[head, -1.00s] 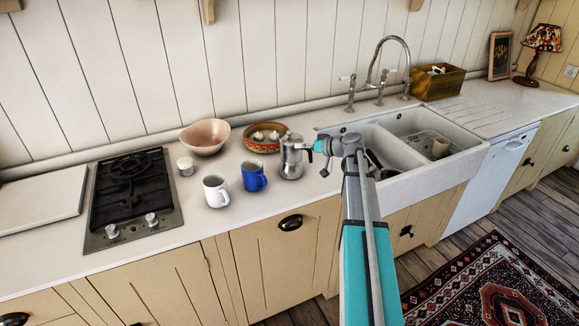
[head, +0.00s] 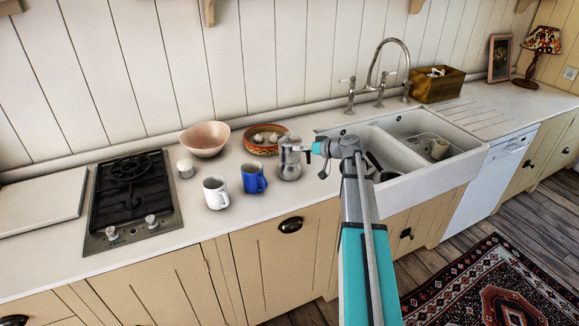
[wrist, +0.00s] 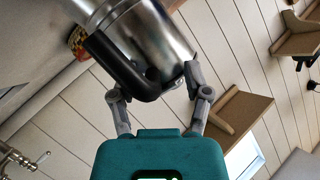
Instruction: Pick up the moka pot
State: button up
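The silver moka pot (head: 289,162) stands upright on the counter, just left of the sink, its black handle towards my gripper. In the wrist view the pot's metal body (wrist: 160,35) and its black handle (wrist: 122,72) fill the top, tilted. My gripper (head: 308,153) is level with the pot, at its right side. In the wrist view its two fingers (wrist: 150,80) are spread wide, one on each side of the handle and lower body. The left fingertip is partly hidden by the handle. No firm hold shows.
A blue mug (head: 253,179) and a white mug (head: 215,193) stand left of the pot. A patterned bowl (head: 262,148) with pale round items is close behind. The sink (head: 400,188) opens to the right; a gas hob (head: 130,195) is far left.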

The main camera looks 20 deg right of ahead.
jog(key=shift+w, duration=0.1)
grip_shut()
jog(key=shift+r, duration=0.15)
notch_tip(320, 180, up, 3)
jog(key=p, duration=0.3)
jog(key=shift+r+p, duration=0.15)
jog(key=shift+p, duration=0.15)
jog(key=s+r+p, duration=0.9)
jog(key=s, duration=0.5)
jog(key=shift+a+r, duration=0.2)
jog(key=shift+a, duration=0.05)
dwell(0.3)
